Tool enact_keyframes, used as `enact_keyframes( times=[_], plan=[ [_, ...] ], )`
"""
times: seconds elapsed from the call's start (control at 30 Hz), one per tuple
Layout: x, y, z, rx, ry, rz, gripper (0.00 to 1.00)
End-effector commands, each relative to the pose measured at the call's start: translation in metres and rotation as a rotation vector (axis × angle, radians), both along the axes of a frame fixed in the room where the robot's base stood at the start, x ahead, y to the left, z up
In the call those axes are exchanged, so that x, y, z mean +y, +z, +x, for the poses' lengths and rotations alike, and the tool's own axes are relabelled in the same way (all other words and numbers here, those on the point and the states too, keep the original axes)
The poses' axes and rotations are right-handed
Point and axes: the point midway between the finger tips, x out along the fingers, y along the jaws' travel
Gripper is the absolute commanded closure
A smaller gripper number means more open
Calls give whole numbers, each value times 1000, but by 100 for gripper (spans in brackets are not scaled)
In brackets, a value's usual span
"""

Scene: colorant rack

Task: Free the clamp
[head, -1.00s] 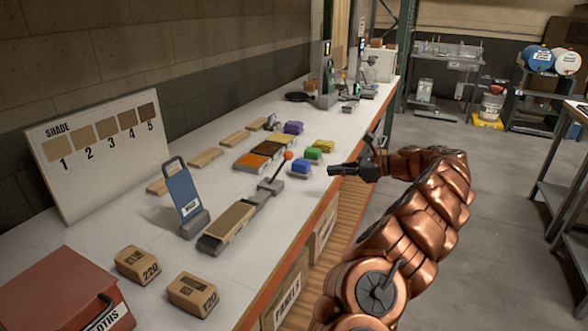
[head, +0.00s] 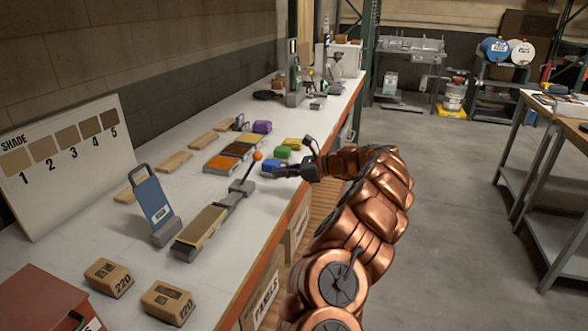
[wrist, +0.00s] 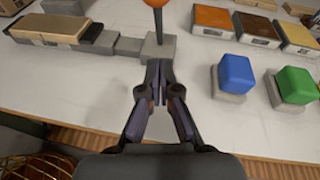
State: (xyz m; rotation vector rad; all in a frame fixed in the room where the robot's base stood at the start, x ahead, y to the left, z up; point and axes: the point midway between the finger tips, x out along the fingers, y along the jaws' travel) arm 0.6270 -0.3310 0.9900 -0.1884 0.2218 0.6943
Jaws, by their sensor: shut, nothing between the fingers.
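The clamp (head: 236,197) is a grey fixture on the bench with an upright lever topped by an orange ball (head: 257,156). A tan wooden panel (head: 203,226) lies on its near end. In the wrist view the clamp's grey block (wrist: 158,47) is just beyond my fingertips, with the orange ball (wrist: 156,3) cut by the top edge. My gripper (head: 280,172) is shut and empty, to the right of the lever in the head view. In the wrist view its fingertips (wrist: 159,68) overlap the block; I cannot tell whether they touch it.
A blue block (wrist: 236,73) and a green block (wrist: 296,85) stand right of my gripper. Colored pads (head: 221,163) lie behind the clamp. A blue panel with a handle (head: 152,203) stands left. Sanding blocks (head: 109,277) lie at the near end.

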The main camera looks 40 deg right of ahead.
Motion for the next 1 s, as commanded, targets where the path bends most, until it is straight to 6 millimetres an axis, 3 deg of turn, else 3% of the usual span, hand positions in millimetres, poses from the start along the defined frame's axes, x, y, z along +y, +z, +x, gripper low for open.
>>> enact_keyframes(
  times=[0.1,0.4,1.0],
  plan=[
    [14,-4,15,1,3,-1,100],
    [32,13,35,1,0,0,100],
    [39,17,40,9,7,-5,100]
  ],
)
